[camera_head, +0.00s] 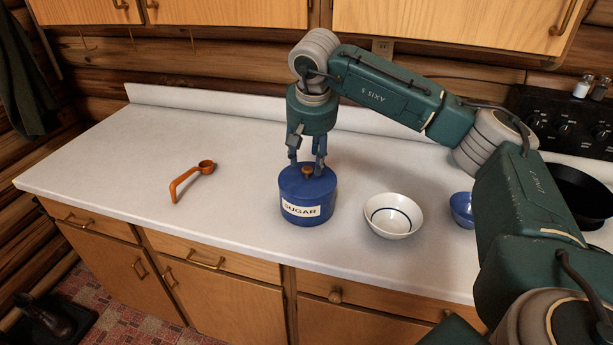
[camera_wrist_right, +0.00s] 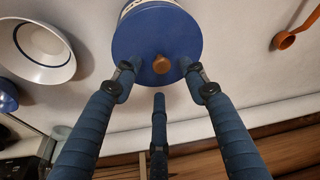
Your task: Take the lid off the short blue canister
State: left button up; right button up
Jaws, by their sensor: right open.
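The short blue canister (camera_head: 306,212) with a "SUGAR" label stands upright on the white counter. Its blue lid (camera_head: 292,181) is on it, with an orange-brown knob (camera_head: 307,171) on top. My right gripper (camera_head: 307,168) points down just above the lid, its fingers spread around the knob. In the right wrist view the lid (camera_wrist_right: 160,30) and knob (camera_wrist_right: 161,64) show between the open fingers (camera_wrist_right: 159,82); I see no finger touching the knob. My left gripper is not in view.
A white bowl (camera_head: 393,214) with a blue ring stands right of the canister, and a small blue bowl (camera_head: 462,208) is beyond it. An orange scoop (camera_head: 192,180) lies to the left. A black stove (camera_head: 560,125) with a pan is at right. The left counter is mostly clear.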

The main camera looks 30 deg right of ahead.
aim_at(307, 168)
jog(key=shift+p+x, duration=0.4)
jog(key=shift+x, duration=1.5)
jog(key=shift+w, duration=0.1)
grip_shut()
jog(key=shift+r, duration=0.1)
